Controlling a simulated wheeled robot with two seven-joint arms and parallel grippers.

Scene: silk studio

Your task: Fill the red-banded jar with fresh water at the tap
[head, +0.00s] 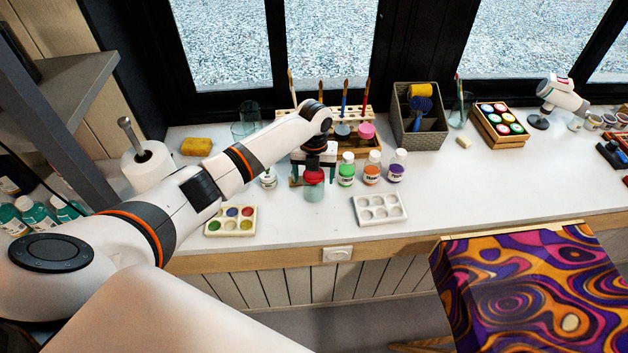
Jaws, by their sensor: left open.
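A small jar with a red band and a greenish, see-through lower part (313,193) stands upright on the white counter, near its front edge. My left gripper (314,172) is directly above and around its upper part, pointing down, with its fingers open on either side. I cannot tell whether the fingers touch it. The gripper hides the jar's top, and its contents cannot be made out. No tap is in view. My right gripper is not in view.
Paint bottles (371,168) stand close right of the jar. A paint palette (231,221) and an empty white palette (380,208) lie in front. A brush rack (345,113), basket (418,115) and glass jar (247,114) stand behind. A patterned canvas (540,290) is at lower right.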

